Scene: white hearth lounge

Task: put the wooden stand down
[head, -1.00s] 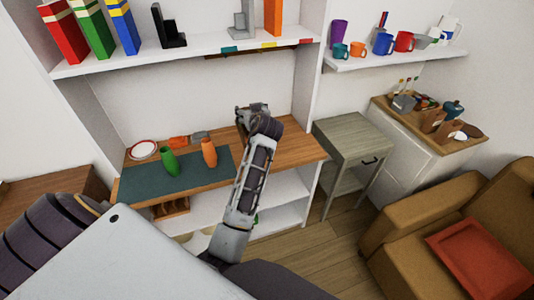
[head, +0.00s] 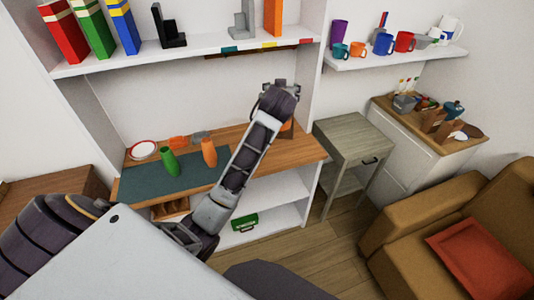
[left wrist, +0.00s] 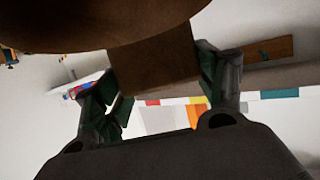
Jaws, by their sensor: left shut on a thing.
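My left gripper (head: 281,88) is above the right part of the wooden desk top (head: 300,151), below the upper shelf. In the left wrist view the left gripper (left wrist: 155,78) is shut on a brown wooden block, part of the wooden stand (left wrist: 155,58). A wide, dark, rounded part of the stand fills the top of that view. In the head view only a small brown-orange piece of the stand (head: 288,131) shows past my wrist; the rest is hidden. I cannot tell whether it touches the desk. My right gripper is not in view.
A green vase (head: 169,161) and an orange vase (head: 209,152) stand on the dark mat (head: 140,184). A red-rimmed plate (head: 143,149) lies behind. The upper shelf (head: 190,58) overhangs the desk. A grey-green side table (head: 350,137) stands to the right.

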